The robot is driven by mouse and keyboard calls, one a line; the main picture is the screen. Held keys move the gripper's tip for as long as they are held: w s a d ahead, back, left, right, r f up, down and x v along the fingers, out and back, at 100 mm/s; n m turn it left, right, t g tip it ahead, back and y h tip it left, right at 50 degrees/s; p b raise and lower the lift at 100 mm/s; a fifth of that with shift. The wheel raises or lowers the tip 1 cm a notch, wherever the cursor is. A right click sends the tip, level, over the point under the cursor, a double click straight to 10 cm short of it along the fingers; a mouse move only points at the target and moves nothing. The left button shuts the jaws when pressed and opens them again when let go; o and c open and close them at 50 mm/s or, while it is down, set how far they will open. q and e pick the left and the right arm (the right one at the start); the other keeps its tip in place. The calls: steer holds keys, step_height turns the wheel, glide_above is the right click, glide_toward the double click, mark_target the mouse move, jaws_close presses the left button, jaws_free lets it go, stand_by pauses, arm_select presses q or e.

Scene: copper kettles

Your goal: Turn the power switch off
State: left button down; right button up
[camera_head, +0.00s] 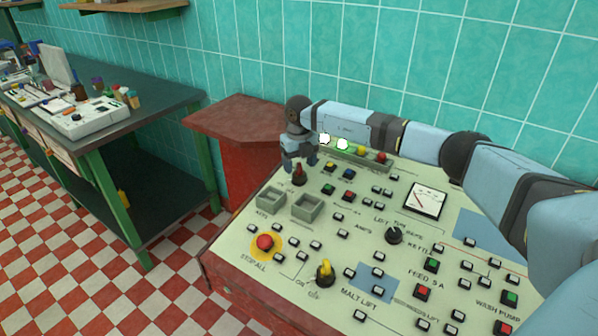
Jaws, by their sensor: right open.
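The control panel (365,235) is a cream sloping desk with many buttons. A red-handled switch (299,178) stands at its back left; I cannot read its label, so I cannot be sure it is the power switch. My right gripper (299,166) reaches in from the right and points down, open, directly at this red switch. Its fingers partly cover the switch, and I cannot tell whether they touch it. A yellow-handled switch (325,270) stands near the front, with "ON" lettered beside it. My left gripper is not in view.
A red stop button (264,243) on a yellow disc is at the panel's left. A dial meter (425,200) and black knob (394,235) lie right.

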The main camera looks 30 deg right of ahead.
mark_target(299, 176)
steer(key=shift+f, duration=1.5)
steer(key=shift+c, duration=0.2)
steer(key=c, duration=0.9)
